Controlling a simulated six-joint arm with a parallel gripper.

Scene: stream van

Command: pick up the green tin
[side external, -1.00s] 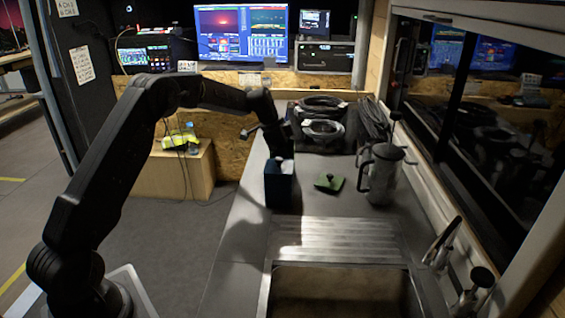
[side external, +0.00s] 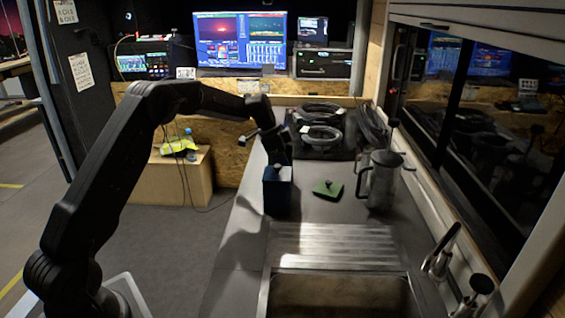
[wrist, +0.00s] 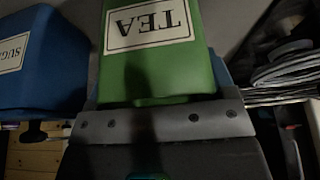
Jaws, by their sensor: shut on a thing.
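The green tin (wrist: 165,62) fills the upper middle of the wrist view, its white TEA label upside down. My gripper (wrist: 155,124) is shut on the green tin, with a grey jaw edge pressed along its near side. In the side external view my gripper (side external: 280,158) is low over the counter, just behind a blue tin (side external: 278,192). The green tin's body is hidden there, and I cannot tell whether it rests on the counter.
The blue tin (wrist: 42,62), labelled SUGAR, stands close beside the green one. A green lid (side external: 328,188) lies on the counter to the right. A French press (side external: 380,185) stands beyond it. Coiled cables (side external: 321,137) lie behind. The ribbed drainer (side external: 335,247) and sink are clear.

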